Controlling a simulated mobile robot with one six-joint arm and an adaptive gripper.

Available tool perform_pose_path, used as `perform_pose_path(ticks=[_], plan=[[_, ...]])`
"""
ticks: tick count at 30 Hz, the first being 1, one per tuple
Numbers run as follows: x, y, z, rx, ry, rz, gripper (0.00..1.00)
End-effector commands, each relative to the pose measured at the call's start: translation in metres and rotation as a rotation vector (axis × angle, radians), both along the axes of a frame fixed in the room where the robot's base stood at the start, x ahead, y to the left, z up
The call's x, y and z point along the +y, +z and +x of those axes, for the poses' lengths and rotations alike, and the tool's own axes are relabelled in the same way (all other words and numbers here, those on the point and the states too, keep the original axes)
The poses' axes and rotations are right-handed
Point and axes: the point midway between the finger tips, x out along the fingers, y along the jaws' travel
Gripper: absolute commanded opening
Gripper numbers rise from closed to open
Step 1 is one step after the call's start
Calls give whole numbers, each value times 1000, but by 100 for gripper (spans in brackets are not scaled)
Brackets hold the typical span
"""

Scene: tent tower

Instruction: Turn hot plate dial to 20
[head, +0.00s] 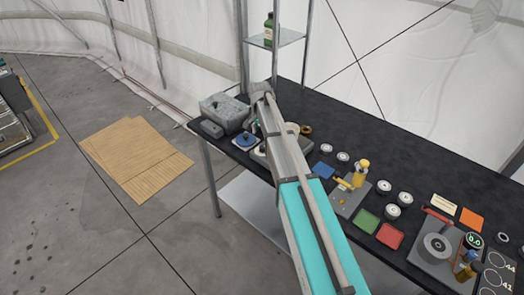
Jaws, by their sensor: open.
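I cannot tell for sure which unit is the hot plate, and no dial marked 20 is legible. A grey unit (425,259) with a round plate (437,245) on top stands at the right of the black table. A round green-lit display (474,240) beside it seems to read 0.0. Another pale unit (259,152) on the left part of the table is mostly hidden behind my arm. My arm reaches from the bottom middle up over the table's left part. I cannot make out my gripper's fingers; they seem hidden by the arm.
The black table (400,150) carries a grey box (222,112), a blue disc (245,140), a yellow-topped device (361,174), a green pad (366,220) and a red pad (390,235). A shelf rack (276,39) with a green bottle (268,29) stands behind. Cardboard (130,155) lies on the left floor.

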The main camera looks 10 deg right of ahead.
Motion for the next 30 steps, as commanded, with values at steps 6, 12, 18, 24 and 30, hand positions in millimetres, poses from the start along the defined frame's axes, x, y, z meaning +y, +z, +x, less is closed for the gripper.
perform_pose_path(ticks=[6, 12, 18, 24, 30], plan=[[-1, -20, -1, 0, 0, 0, 76], [-1, -35, -1, 0, 0, 0, 76], [-1, -50, -1, 0, 0, 0, 76], [-2, -64, -2, 0, 0, 0, 76], [-2, -74, -2, 0, 0, 0, 76]])
